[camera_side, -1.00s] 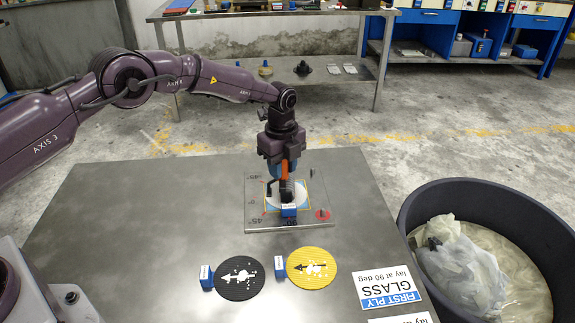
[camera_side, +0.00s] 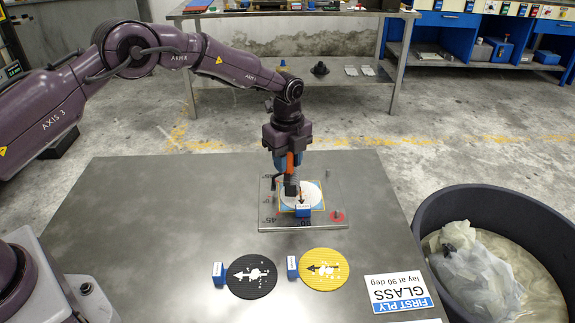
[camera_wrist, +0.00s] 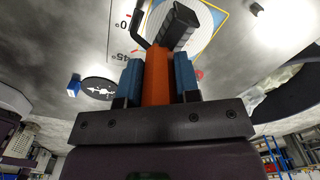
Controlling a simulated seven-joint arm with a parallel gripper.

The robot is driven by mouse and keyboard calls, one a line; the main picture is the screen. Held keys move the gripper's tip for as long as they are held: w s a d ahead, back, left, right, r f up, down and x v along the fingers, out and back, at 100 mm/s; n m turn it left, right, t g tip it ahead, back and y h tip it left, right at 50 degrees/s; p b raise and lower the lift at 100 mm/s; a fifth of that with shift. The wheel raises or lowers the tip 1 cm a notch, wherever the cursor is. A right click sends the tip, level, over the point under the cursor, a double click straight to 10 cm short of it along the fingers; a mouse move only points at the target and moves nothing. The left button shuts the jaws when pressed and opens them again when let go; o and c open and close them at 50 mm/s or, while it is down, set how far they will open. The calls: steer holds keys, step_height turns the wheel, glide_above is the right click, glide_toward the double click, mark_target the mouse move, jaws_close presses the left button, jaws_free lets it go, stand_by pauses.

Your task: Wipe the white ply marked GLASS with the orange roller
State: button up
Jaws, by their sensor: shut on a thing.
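My gripper (camera_side: 289,160) points down over the fixture plate, its blue fingers (camera_wrist: 158,78) shut on the orange handle of the roller (camera_wrist: 157,72). The roller's dark head (camera_side: 291,187) is over the left part of the white ply (camera_side: 313,194); whether it touches cannot be told. The ply is a white disc inside a yellow-edged frame on the plate (camera_side: 325,223). The handle and the roller hide part of the ply. A blue tag block (camera_side: 303,212) stands at the ply's near edge. In the wrist view the white ply (camera_wrist: 205,18) shows beside the dark roller head.
A black ply (camera_side: 251,277) and a yellow ply (camera_side: 324,270), each with a blue block, lie in front of the plate. A sign reading FIRST PLY GLASS (camera_side: 398,293) lies front right. A dark bin (camera_side: 432,200) stands at right. The table's left is bare.

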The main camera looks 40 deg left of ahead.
steer(key=shift+r, duration=2.55)
steer(key=shift+o, duration=0.7)
steer(key=shift+c, duration=0.7)
steer(key=shift+f, duration=3)
steer(key=shift+f, duration=0.6)
steer(key=shift+w+d, duration=1.45)
